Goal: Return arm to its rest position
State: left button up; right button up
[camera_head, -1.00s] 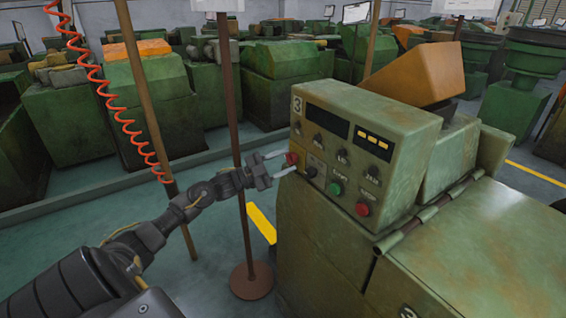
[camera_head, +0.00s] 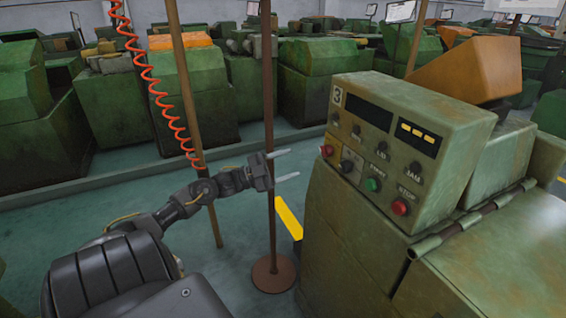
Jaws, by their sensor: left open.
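My left arm comes in from the lower left. My left gripper (camera_head: 288,165) is open and empty, with its two pale fingers apart and pointing right. It is in front of the brown pole and to the left of the control panel (camera_head: 385,143) of the green machine marked 3, with a gap between the fingertips and the panel. The panel has a red button (camera_head: 327,151) at its left edge, a green button (camera_head: 373,184) and a red stop button (camera_head: 400,207). My right gripper is not in view.
A brown pole on a round base (camera_head: 273,274) stands by the gripper. Another pole (camera_head: 187,95) and a red coiled cable (camera_head: 150,85) are near the arm. Green machines (camera_head: 180,97) line the back. Open floor (camera_head: 110,190) lies behind the arm.

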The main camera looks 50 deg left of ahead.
pick_arm(q)
jog(key=shift+s+a+f, duration=0.1)
jog(key=shift+s+a, duration=0.25)
jog(key=shift+s, duration=0.1)
dwell(0.3)
